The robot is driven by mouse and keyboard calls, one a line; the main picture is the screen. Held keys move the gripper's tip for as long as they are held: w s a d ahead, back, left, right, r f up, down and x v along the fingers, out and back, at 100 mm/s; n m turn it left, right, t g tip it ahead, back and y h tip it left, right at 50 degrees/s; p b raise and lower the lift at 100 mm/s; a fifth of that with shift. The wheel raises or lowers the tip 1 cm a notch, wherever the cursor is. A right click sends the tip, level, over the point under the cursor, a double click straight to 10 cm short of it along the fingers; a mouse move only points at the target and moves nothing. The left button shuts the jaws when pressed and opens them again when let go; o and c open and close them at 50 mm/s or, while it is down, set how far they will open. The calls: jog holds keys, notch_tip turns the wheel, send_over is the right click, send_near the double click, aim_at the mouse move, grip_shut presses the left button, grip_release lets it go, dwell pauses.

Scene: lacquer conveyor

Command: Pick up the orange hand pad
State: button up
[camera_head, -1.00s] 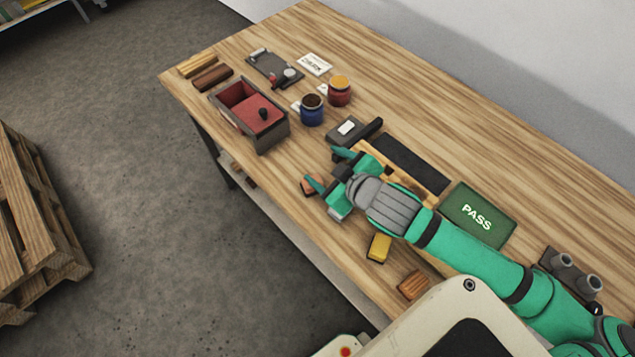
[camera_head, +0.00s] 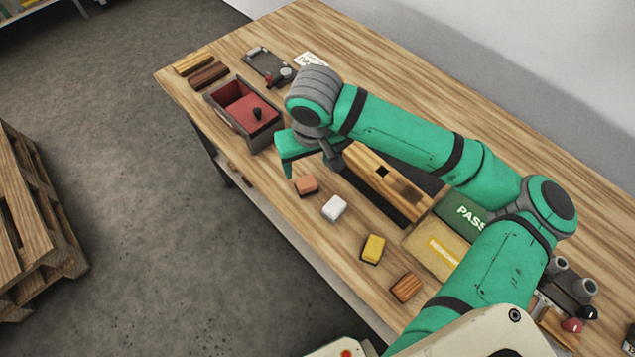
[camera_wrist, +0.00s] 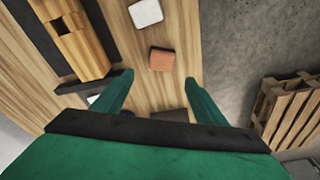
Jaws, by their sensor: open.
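The orange hand pad (camera_head: 306,185) is a small block lying on the wooden table near its front edge. It also shows in the wrist view (camera_wrist: 161,59), ahead of and roughly between my fingers, with table visible around it. My gripper (camera_wrist: 160,90) is open and empty, its two green fingers spread apart. In the head view my gripper (camera_head: 300,160) hangs above the table just behind the orange pad, partly hidden by my arm. I see no contact with the pad.
A white block (camera_head: 334,208), a yellow block (camera_head: 373,249) and a brown wooden block (camera_head: 405,287) line the front edge. A red-lined open box (camera_head: 235,93) is to the left. The green PASS pad (camera_head: 468,213) lies right.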

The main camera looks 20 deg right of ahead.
aim_at(306, 182)
jog(key=shift+a+f, duration=0.1)
jog(key=shift+f, duration=0.25)
jog(key=f, duration=0.6)
jog(key=w+f, duration=0.1)
jog(key=f, duration=0.2)
jog(key=shift+f, duration=0.35)
jog(key=c, duration=1.2)
jog(key=shift+r, duration=0.1)
